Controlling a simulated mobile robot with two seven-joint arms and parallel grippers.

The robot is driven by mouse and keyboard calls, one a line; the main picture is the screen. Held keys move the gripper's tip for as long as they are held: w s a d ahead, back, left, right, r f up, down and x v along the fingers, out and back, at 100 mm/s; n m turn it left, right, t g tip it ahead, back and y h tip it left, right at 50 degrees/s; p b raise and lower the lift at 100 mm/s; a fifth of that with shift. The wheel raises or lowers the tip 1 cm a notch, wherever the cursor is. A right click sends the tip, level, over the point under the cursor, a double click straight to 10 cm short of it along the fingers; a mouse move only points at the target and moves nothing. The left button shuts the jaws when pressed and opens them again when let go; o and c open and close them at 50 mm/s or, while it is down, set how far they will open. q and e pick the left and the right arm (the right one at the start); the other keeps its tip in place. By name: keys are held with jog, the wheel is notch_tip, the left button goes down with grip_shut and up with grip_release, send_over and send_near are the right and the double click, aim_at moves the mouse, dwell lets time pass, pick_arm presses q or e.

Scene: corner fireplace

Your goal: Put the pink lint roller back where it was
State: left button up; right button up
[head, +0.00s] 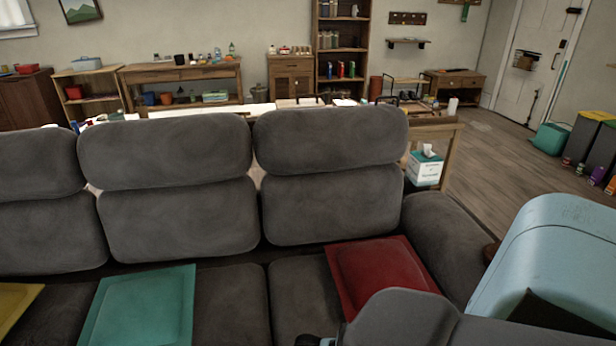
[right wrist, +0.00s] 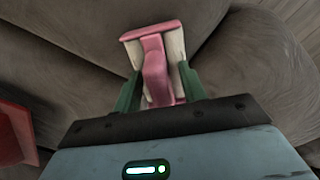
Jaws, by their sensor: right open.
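The pink lint roller (right wrist: 155,75), pink with pale sides, shows in the right wrist view against grey sofa upholstery. My right gripper (right wrist: 160,72) is open, with one green finger on each side of the roller. I cannot tell whether either finger touches it, or whether the roller rests on the upholstery. In the head view I cannot make out the roller; my right arm covers the lower right. My left gripper is in neither view.
The grey sofa (head: 176,215) fills the foreground, with red (head: 380,270) and teal (head: 140,305) cushions on its seat. A tissue box (head: 424,170) stands beyond its right armrest. Tables and shelves line the back wall. Wooden floor (head: 505,150) is open at the right.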

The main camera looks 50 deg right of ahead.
notch_tip(320, 180, up, 11)
jog(key=p, duration=0.3)
jog(key=shift+r, duration=0.1)
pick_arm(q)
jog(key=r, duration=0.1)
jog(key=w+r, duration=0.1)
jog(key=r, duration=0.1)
pick_arm(e)
jog(key=shift+r, duration=0.6)
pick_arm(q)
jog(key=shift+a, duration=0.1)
pick_arm(e)
jog(key=s+a+f+t+y, duration=0.3)
jog(key=s+a+f+t, duration=0.2)
jog(key=s+a, duration=0.7)
jog(key=s+d+r+t+h, duration=0.1)
jog(key=s+r+t, duration=0.1)
jog(key=s, duration=0.7)
jog(key=shift+d+r+n, duration=0.15)
jog(key=shift+d+n, duration=0.1)
jog(key=shift+n, duration=0.15)
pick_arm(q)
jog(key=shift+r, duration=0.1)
